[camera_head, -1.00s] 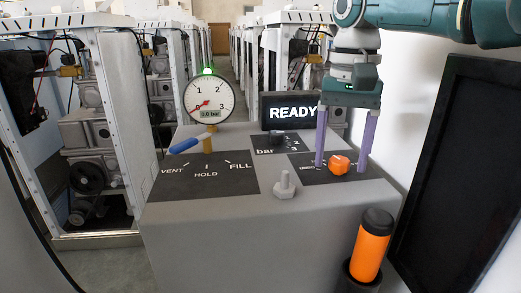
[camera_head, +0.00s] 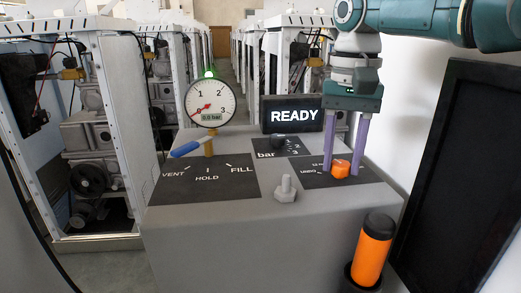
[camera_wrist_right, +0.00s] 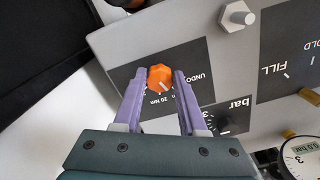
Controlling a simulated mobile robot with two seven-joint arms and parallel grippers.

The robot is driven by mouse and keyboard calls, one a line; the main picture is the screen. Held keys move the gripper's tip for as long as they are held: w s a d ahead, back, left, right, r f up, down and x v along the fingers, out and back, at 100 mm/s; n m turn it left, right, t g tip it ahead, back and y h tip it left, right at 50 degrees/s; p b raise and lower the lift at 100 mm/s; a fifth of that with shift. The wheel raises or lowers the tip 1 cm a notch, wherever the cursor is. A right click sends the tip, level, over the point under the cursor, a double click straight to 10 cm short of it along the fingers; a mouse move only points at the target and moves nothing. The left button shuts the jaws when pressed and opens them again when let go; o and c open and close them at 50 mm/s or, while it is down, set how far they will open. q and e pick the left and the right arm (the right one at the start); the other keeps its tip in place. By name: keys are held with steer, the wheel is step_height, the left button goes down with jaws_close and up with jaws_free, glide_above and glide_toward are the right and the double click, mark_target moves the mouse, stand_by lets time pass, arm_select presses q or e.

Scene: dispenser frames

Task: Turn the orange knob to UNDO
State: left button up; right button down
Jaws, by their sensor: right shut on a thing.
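The orange knob (camera_head: 340,168) sits on a black label plate (camera_head: 310,180) at the right of the grey console top. My right gripper (camera_head: 341,170) points down, with its two purple fingers shut on opposite sides of the knob. In the right wrist view the knob (camera_wrist_right: 160,77) is between the fingertips of my gripper (camera_wrist_right: 161,80). The UNDO and 20 Nm lettering shows beside it there. A small pale mark on the knob faces the 20 Nm lettering. My left gripper is not in view.
A READY display (camera_head: 293,115) and a dial gauge (camera_head: 210,103) reading 0.0 bar stand behind. A blue-handled lever (camera_head: 189,147), a black bar knob (camera_head: 278,142) and a grey bolt (camera_head: 286,188) are to the left. An orange-and-black cylinder (camera_head: 371,250) stands at the front right.

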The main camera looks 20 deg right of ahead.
steer(key=shift+r+n+p, duration=0.15)
steer(key=shift+n+p, duration=0.4)
steer(key=shift+n, duration=0.05)
steer(key=shift+n+p, duration=0.35)
steer(key=shift+n, duration=1.55)
steer(key=shift+d+n+p, duration=0.15)
steer(key=shift+n+p, duration=0.15)
steer(key=shift+n, duration=1.3)
steer(key=shift+c, duration=2.3)
jaws_free()
